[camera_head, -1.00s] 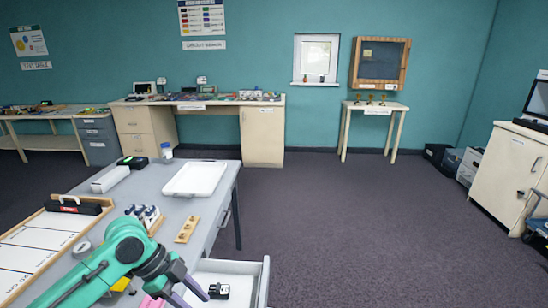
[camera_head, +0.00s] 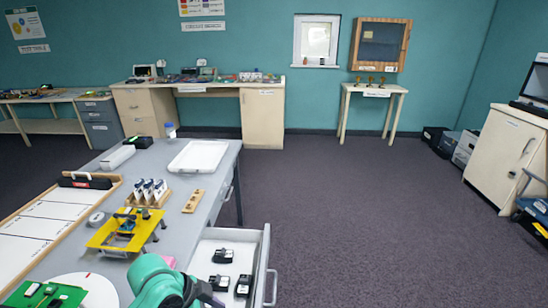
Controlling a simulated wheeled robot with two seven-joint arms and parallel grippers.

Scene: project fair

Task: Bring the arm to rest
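My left arm, teal, shows at the bottom edge in the head view, between the desk and the open drawer (camera_head: 230,236). Only its rounded teal link and a dark end part (camera_head: 205,292) beside something pink are in the picture. Its fingertips are cut off or hidden, so I cannot tell if it is open or holds anything. My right gripper is not in view.
The grey desk (camera_head: 190,222) holds a white tray (camera_head: 198,156), a yellow stand (camera_head: 124,230), a wooden rack of black-and-white items (camera_head: 148,192), a whiteboard panel (camera_head: 50,222) and a green circuit board (camera_head: 45,296). Several small black items (camera_head: 222,256) lie in the drawer. Open floor lies right.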

